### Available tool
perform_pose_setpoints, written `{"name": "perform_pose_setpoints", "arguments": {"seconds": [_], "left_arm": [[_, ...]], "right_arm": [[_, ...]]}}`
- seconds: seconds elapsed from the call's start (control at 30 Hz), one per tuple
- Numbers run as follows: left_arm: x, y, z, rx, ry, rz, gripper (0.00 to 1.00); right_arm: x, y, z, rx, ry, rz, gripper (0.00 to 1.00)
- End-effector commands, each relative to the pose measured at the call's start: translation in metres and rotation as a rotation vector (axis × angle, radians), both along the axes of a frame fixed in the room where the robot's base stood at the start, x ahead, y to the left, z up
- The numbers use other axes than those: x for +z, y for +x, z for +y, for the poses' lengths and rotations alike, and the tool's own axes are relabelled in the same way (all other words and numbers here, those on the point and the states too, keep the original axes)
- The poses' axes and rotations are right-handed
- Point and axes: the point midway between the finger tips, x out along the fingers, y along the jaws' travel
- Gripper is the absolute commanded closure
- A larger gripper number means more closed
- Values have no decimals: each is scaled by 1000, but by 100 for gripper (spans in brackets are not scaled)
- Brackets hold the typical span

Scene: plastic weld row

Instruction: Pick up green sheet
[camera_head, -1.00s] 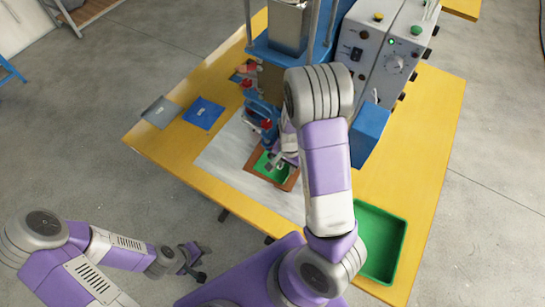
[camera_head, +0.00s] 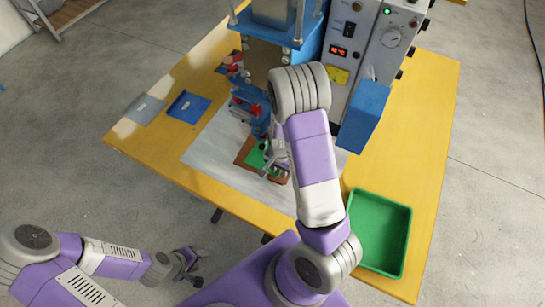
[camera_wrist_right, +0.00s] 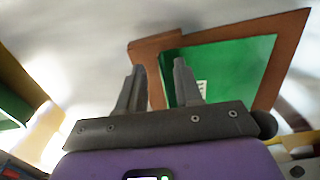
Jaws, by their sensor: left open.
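The green sheet (camera_head: 256,155) lies in a brown frame (camera_head: 242,152) on the pale mat in front of the blue press. In the right wrist view the green sheet (camera_wrist_right: 240,65) and brown frame (camera_wrist_right: 291,42) are just beyond the fingers. My right gripper (camera_head: 270,168) is over the sheet and hides part of it. In the wrist view its fingers (camera_wrist_right: 157,72) are apart, with nothing clearly held; I cannot tell whether they touch the sheet. My left gripper (camera_head: 190,264) is open and empty, off the table at the lower left.
A grey sheet (camera_head: 145,109) and a blue sheet (camera_head: 188,106) lie at the table's left. An empty green bin (camera_head: 378,232) stands at the front right. The blue press and grey control box (camera_head: 368,45) stand behind. The yellow table (camera_head: 425,130) is clear at the right.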

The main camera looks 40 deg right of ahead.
Motion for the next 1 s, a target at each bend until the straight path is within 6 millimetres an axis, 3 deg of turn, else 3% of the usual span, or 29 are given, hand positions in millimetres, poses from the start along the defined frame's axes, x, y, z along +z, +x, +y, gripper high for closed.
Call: {"name": "perform_pose_setpoints", "arguments": {"seconds": [0.1, 0.37, 0.6, 1.0], "left_arm": [[-5, 0, 0, 0, 0, 0, 57], [-5, 0, 0, 0, 0, 0, 57], [-5, 0, 0, 0, 0, 0, 57], [-5, 0, 0, 0, 0, 0, 57]], "right_arm": [[-14, 0, 0, -1, 0, 0, 65], [-16, 0, 0, 0, 0, -1, 65], [-16, 0, 0, 0, 0, -1, 100], [-15, 0, 0, 0, 0, -1, 100]]}}
